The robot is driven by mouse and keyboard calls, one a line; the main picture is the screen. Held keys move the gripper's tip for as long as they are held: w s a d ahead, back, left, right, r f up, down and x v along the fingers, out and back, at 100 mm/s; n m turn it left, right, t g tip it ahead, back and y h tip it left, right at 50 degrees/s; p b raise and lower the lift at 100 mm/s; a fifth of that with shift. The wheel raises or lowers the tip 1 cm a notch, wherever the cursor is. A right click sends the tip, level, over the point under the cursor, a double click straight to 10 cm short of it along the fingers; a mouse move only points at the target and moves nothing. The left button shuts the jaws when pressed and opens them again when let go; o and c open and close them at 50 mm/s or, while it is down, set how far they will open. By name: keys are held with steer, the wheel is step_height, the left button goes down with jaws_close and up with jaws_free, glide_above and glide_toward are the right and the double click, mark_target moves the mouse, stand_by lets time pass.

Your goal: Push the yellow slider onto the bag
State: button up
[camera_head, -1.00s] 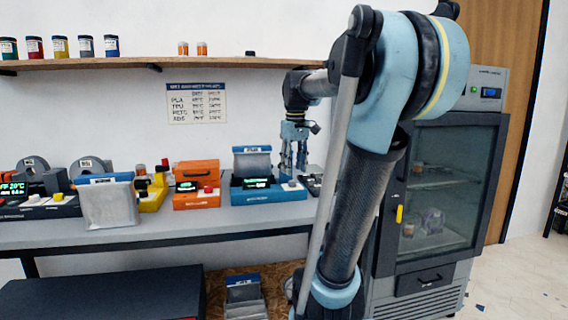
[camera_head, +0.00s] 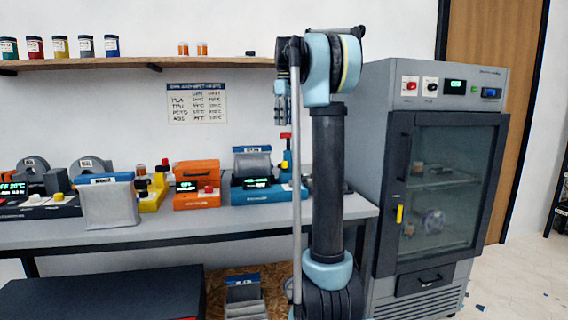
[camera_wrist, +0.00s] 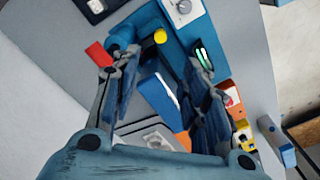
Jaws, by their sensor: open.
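A small round yellow piece (camera_wrist: 160,36), seemingly the yellow slider, shows on the blue machine (camera_wrist: 178,52) in the wrist view; in the head view yellow (camera_head: 284,166) shows on this machine's right side. A grey bag (camera_head: 253,162) with a blue top strip stands upright at the blue machine (camera_head: 262,194). Its blue strip (camera_wrist: 159,97) seems to show between my fingers in the wrist view. My gripper (camera_head: 281,112) is open and empty, above the machine's right side and its red-tipped lever (camera_head: 286,136). The lever's red end (camera_wrist: 98,54) is beside my left finger in the wrist view.
An orange machine (camera_head: 196,187) and a yellow machine (camera_head: 153,195) stand to the left. Another grey bag (camera_head: 110,205) stands near the front of the bench (camera_head: 190,225). A grey cabinet (camera_head: 438,85) is on the right, and a shelf (camera_head: 180,61) runs above.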

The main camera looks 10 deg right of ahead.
mark_target(284, 159)
step_height(284, 159, down, 17)
steer(key=shift+s+a+f, duration=0.1)
steer(key=shift+f, duration=0.05)
stand_by(0.5)
steer(key=shift+c, duration=0.2)
jaws_close()
